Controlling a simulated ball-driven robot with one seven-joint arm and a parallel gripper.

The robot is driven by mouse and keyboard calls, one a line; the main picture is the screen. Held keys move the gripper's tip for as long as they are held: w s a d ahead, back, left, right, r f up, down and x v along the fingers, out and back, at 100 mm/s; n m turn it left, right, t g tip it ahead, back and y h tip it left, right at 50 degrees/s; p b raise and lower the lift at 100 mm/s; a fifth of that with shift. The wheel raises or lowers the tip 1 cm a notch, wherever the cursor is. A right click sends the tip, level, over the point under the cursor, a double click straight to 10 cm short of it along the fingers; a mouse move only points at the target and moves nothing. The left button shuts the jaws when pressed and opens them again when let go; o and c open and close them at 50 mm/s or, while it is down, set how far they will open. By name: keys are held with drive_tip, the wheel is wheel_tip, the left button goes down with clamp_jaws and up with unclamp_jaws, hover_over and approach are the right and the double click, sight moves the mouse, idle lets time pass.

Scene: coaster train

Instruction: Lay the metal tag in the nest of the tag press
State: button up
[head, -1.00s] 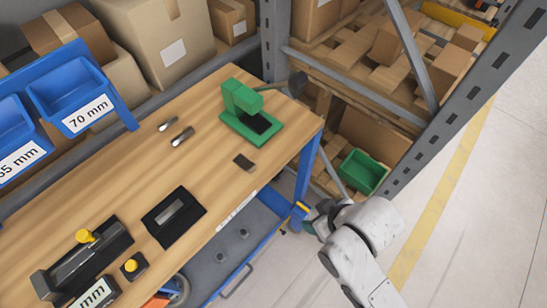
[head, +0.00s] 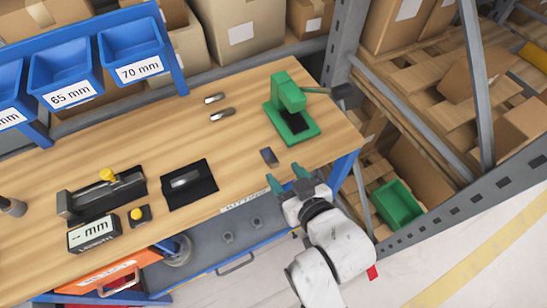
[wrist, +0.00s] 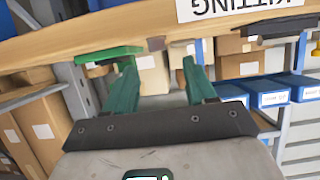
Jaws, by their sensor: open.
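A small dark grey flat piece, which looks like the metal tag (head: 269,156), lies on the wooden bench close to its front edge. The green tag press (head: 288,92) stands behind it near the bench's right end, with a dark nest (head: 297,122) on its base. My gripper (head: 286,178) is open and empty, just in front of the bench edge and close to the tag. In the wrist view my gripper (wrist: 160,66) has its fingers spread towards the bench edge. A small dark piece, perhaps the tag, shows there at the edge between them, and the press's green base (wrist: 108,53) shows to the left.
Two shiny metal pieces (head: 221,114) lie left of the press. A black mat (head: 203,185) holds another metal piece. A black fixture with a yellow knob (head: 107,175) and a display box (head: 94,233) stand farther left. A green bin (head: 397,203) sits low at right.

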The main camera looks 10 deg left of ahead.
sight(275, 163)
drive_tip(key=shift+f+p+x, duration=0.1)
drive_tip(key=shift+p+x, duration=0.1)
drive_tip(key=shift+x, duration=1.15)
drive_tip(key=shift+f+p+x, duration=0.15)
drive_tip(key=shift+p+x, duration=0.05)
drive_tip(key=shift+x, duration=1.15)
drive_tip(key=shift+d, duration=0.2)
clamp_jaws()
